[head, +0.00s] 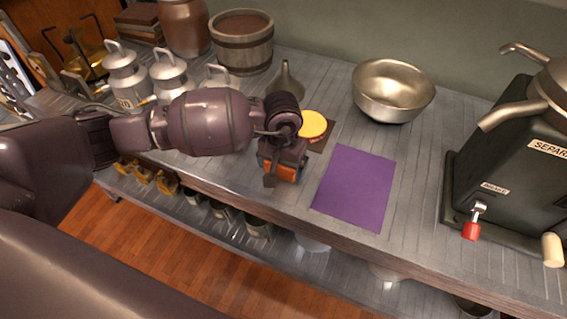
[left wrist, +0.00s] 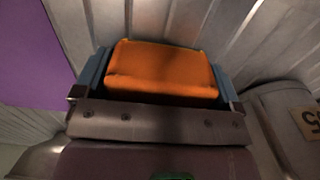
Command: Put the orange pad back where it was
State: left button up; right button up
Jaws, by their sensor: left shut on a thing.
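The orange pad (head: 284,173) is between the fingers of my left gripper (head: 283,178) in the head view, largely covered by the gripper. The left wrist view shows the orange pad (left wrist: 162,70) as a rounded block, with the fingers of my left gripper (left wrist: 160,82) against its two sides. The gripper is shut on it, over the front part of the grey counter (head: 410,150), left of the purple mat. I cannot tell whether the pad touches the counter. My right gripper is not in view.
A purple mat (head: 355,188) lies flat on the counter. A yellow disc (head: 313,126) sits on a brown square behind my gripper. A metal bowl (head: 393,90) and funnel (head: 286,80) stand farther back. Metal cans (head: 125,75) stand left; a dark separator machine (head: 515,150) stands right.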

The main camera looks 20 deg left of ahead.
pick_arm(q)
jog(key=shift+r, duration=0.1)
jog(key=o, duration=0.7)
jog(key=shift+f, duration=0.2)
jog(key=shift+w+r, duration=0.1)
jog(key=shift+r, duration=0.45)
notch_tip(320, 180, up, 11)
jog(key=shift+r+p, duration=0.15)
jog(key=shift+p, duration=0.9)
